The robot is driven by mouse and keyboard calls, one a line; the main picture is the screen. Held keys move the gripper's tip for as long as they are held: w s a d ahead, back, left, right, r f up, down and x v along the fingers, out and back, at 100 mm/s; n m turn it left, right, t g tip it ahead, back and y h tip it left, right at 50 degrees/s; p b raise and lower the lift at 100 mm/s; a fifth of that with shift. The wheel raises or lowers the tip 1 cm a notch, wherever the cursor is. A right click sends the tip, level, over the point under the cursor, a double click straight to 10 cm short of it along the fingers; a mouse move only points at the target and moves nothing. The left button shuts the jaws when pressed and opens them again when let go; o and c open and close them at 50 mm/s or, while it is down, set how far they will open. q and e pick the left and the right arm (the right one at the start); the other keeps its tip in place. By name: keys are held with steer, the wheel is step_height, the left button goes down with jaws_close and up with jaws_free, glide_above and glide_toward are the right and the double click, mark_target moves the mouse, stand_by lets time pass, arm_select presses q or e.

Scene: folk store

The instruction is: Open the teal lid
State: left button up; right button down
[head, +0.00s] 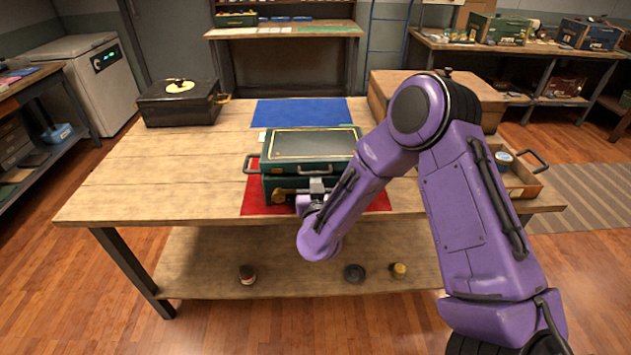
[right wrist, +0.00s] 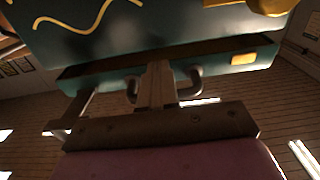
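A dark teal box stands on a red mat (head: 254,203) at the table's front edge. Its teal lid (head: 312,143), with a yellow border line on top, lies flat over the box. A dark seam shows between lid and body in the right wrist view, where the lid's edge (right wrist: 225,62) has a gold tag. My right gripper (head: 318,187) is at the front of the box. In the right wrist view its fingers (right wrist: 155,85) are together at the middle of the lid's front handle (right wrist: 193,84), shut on it. My left gripper is out of view.
A blue mat (head: 300,112) lies behind the box. The table's left front is clear.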

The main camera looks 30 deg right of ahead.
steer(key=shift+r+p, duration=0.55)
steer(key=shift+r, duration=0.5)
steer(key=shift+w+d+r+p, duration=0.1)
steer(key=shift+w+r+p, duration=0.1)
steer(key=shift+r+p, duration=1.05)
steer(key=shift+w+d+r+p, duration=0.1)
steer(key=shift+w+r+p, duration=0.05)
steer(key=shift+r+p, duration=0.4)
steer(key=shift+w+d+r+p, duration=0.1)
steer(key=shift+w+r+p, duration=0.05)
steer(key=shift+r+p, duration=0.4)
steer(key=shift+r, duration=0.2)
